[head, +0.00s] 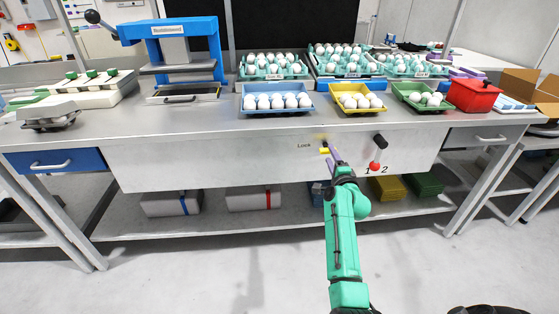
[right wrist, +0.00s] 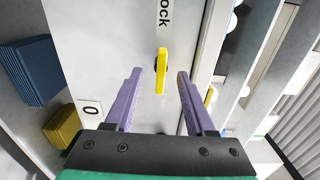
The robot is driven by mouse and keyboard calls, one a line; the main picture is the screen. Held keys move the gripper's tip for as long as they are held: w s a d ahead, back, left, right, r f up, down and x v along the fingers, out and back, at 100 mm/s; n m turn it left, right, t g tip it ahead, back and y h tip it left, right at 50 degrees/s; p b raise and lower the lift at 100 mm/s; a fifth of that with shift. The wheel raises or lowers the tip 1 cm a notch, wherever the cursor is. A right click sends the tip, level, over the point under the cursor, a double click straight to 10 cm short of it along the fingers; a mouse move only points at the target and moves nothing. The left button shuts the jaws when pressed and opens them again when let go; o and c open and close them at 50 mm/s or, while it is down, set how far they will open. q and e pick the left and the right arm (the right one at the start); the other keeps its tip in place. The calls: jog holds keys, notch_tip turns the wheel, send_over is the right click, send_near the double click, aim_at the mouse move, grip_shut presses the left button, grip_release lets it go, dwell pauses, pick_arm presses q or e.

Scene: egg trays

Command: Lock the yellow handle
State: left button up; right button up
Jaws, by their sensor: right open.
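The yellow handle (head: 324,151) is on the white front panel of the workbench, just right of the printed word "Lock" (head: 304,146). In the right wrist view the yellow handle (right wrist: 161,72) lies lengthwise along the picture's height, in line with the lettering above it. My right gripper (head: 334,156) is at the panel with its purple fingers apart. In the right wrist view the fingertips of my right gripper (right wrist: 160,76) stand on either side of the handle, with gaps on both sides. My left gripper is not in view.
A red-knobbed lever (head: 375,165) marked 1 and 2 and a black knob (head: 380,139) are right of my gripper. Blue (head: 275,112), yellow (head: 357,109) and green (head: 421,108) egg trays stand on the bench above. The floor in front is clear.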

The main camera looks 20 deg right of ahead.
jog(key=s+a+r+p, duration=0.3)
jog(key=s+r+p, duration=0.2)
jog(key=s+p, duration=0.2)
jog(key=s+a+r+p, duration=0.3)
jog(key=s+r+p, duration=0.2)
jog(key=s+p, duration=0.3)
jog(key=v, duration=0.3)
jog(key=shift+s+d, duration=0.2)
jog(key=shift+s, duration=0.3)
jog(key=shift+w, duration=0.1)
